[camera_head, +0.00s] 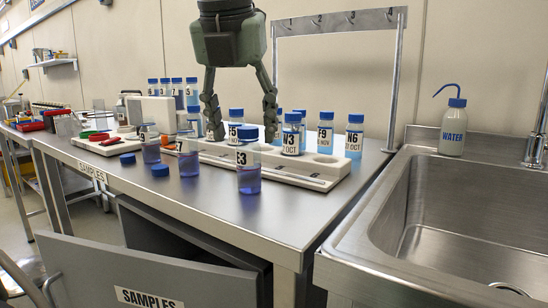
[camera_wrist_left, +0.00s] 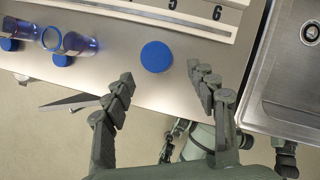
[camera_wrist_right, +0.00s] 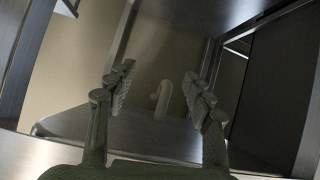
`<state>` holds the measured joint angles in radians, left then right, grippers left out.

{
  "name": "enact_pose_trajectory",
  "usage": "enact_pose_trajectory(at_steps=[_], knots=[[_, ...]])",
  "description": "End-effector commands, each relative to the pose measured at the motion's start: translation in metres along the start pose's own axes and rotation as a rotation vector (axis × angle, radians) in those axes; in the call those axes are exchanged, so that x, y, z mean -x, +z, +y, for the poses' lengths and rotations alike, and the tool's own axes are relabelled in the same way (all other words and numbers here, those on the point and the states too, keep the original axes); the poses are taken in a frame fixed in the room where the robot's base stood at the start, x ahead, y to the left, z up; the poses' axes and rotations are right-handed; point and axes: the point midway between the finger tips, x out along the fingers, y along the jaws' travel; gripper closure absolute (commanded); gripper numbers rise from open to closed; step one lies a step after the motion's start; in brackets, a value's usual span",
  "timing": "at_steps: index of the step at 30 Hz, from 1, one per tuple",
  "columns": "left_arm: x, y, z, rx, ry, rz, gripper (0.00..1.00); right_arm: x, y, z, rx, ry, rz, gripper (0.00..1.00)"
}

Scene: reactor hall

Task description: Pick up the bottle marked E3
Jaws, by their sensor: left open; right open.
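The bottle marked E3 (camera_head: 248,172) stands upright near the front edge of the steel bench. It holds blue-violet liquid and has a blue cap. My left gripper (camera_head: 241,128) comes down from above, open, with its fingers above and around the cap's sides in the picture; contact does not show. In the left wrist view, a round blue cap (camera_wrist_left: 156,57), seen from above, lies just beyond the open fingertips (camera_wrist_left: 160,78), roughly midway between them.
Two open bottles, one (camera_head: 187,158) beside E3, stand to the left with loose blue caps (camera_head: 160,170) on the bench. Behind is a white numbered rack (camera_head: 300,172) with capped bottles such as W3 (camera_head: 291,140).

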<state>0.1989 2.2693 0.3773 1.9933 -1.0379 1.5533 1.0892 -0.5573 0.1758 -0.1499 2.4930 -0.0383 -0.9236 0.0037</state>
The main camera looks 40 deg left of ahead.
Motion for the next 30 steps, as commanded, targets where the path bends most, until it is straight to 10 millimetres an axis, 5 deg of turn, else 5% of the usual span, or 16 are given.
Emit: enact_pose_trajectory(at_steps=[16,26,30], knots=[[-0.07,0.001,-0.002,0.0,-0.001,0.004,0.42,-0.001,-0.025,-0.012,-0.007,-0.026,0.117,0.48],[-0.077,0.002,-0.001,0.0,0.0,0.0,0.42,0.0,-0.029,-0.015,-0.009,-0.031,0.135,0.48],[-0.076,0.002,-0.001,0.0,0.0,0.0,0.6,0.0,-0.029,-0.015,-0.009,-0.031,0.135,0.48]])
